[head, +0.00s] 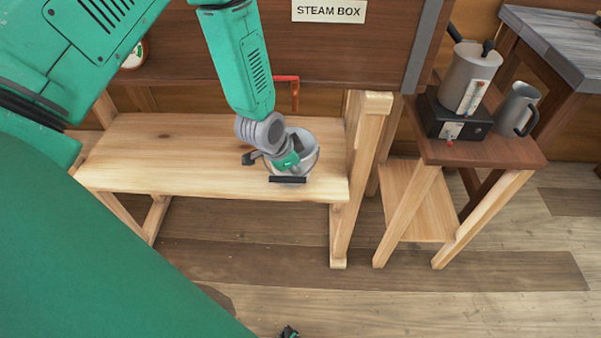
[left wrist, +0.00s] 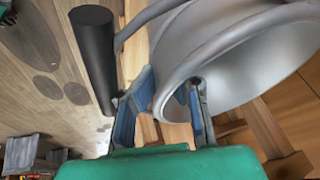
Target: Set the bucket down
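The grey metal bucket (head: 308,153) appears to stand upright on the pale wooden bench (head: 180,155), near its right end. Its base is partly hidden by my gripper. Its black handle grip (head: 288,180) hangs at the front side and shows large in the left wrist view (left wrist: 95,55). My left gripper (head: 291,162) is at the bucket's rim. In the left wrist view its blue-padded fingers (left wrist: 163,115) are spread, with the bucket's rim (left wrist: 165,95) between them and a visible gap. A small dark and green part at the head view's bottom edge may be my right gripper (head: 290,332).
The dark wooden steam box (head: 300,55) with its sign is above and behind the bench. A red handle (head: 288,79) sticks out behind the bucket. A bench post (head: 360,165) stands right of it. A small table (head: 480,150) holds a kettle (head: 470,78) and jug (head: 517,108). The bench's left is clear.

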